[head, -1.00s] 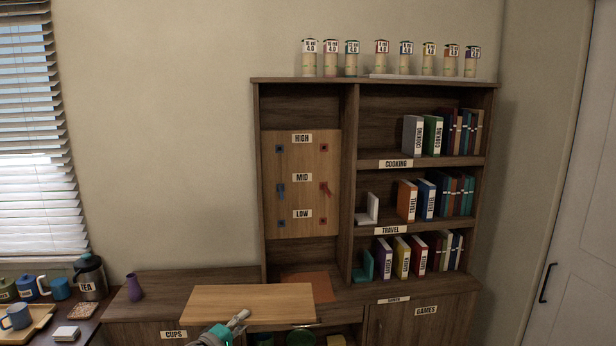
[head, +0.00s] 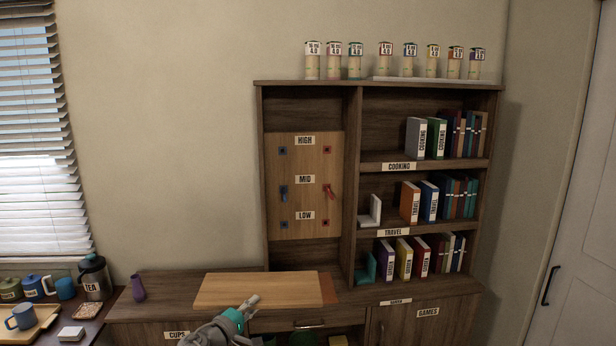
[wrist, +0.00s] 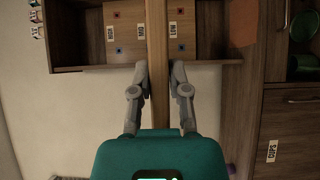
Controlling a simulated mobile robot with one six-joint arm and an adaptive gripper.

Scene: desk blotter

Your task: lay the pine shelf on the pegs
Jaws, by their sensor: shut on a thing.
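The pine shelf (head: 258,290) is a pale flat board, level in front of the lower left of the hutch. My gripper (head: 252,303) is shut on its near edge. In the wrist view the shelf (wrist: 156,30) shows edge-on between the two fingers of my gripper (wrist: 160,70). A blue peg (head: 284,193) and a red peg (head: 328,191) stick out of the pine back panel (head: 305,165) on either side of the MID label (head: 305,180). Blue and red squares beside HIGH (head: 305,140) and LOW (head: 305,216) show no peg sticking out.
The hutch's upright divider (head: 352,190) bounds the panel bay on the right. Books and a white bookend (head: 371,212) fill the shelves beyond it. A purple vase (head: 138,288) stands on the counter at left. An orange mat (head: 329,289) lies partly hidden behind the shelf.

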